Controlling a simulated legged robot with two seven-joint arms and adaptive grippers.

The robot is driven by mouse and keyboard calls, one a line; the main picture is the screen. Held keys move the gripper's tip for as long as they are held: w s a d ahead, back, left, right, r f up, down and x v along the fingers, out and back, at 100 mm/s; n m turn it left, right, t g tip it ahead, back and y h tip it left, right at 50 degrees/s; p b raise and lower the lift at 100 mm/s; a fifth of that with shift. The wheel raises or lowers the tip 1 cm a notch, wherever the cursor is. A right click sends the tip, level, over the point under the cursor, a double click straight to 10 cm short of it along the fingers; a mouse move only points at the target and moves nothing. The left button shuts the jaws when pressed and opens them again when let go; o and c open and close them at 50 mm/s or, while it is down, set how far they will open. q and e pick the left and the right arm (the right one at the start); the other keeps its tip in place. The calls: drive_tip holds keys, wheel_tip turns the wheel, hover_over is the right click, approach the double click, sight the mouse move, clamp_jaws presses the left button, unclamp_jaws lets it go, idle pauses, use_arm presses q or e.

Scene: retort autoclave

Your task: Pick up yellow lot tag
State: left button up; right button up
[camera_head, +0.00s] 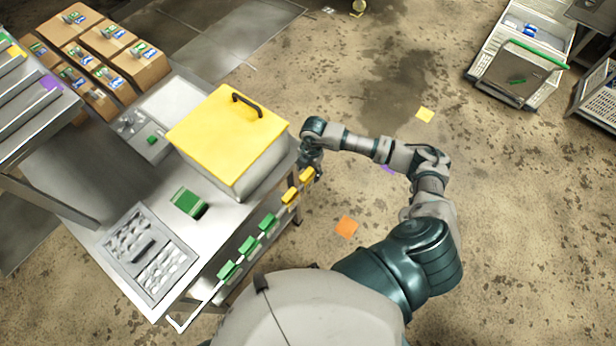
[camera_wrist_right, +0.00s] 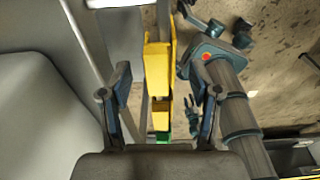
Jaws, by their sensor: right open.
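Two yellow lot tags hang on the rail along the table's right edge, a nearer one (camera_head: 291,197) and a farther one (camera_head: 307,174). My right gripper (camera_head: 313,160) is at the far end of the rail, close to the farther yellow tag. In the right wrist view, my open fingers (camera_wrist_right: 166,80) stand on either side of a large yellow tag (camera_wrist_right: 158,70), with nothing gripped. Another yellow piece (camera_wrist_right: 161,116) and a green tag (camera_wrist_right: 162,137) show beyond it. My left gripper is out of view.
Several green tags (camera_head: 249,245) hang nearer on the same rail. A yellow-lidded metal box (camera_head: 226,137) stands on the steel table (camera_head: 98,188) beside the gripper.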

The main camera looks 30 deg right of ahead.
sight(310, 180)
drive_tip(key=f, duration=0.4)
drive_tip(key=shift+s+a, duration=0.15)
drive_tip(key=shift+a, duration=0.25)
drive_tip(key=c, duration=1)
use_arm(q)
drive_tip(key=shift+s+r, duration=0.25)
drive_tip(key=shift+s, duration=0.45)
use_arm(e)
drive_tip(key=shift+c, duration=0.2)
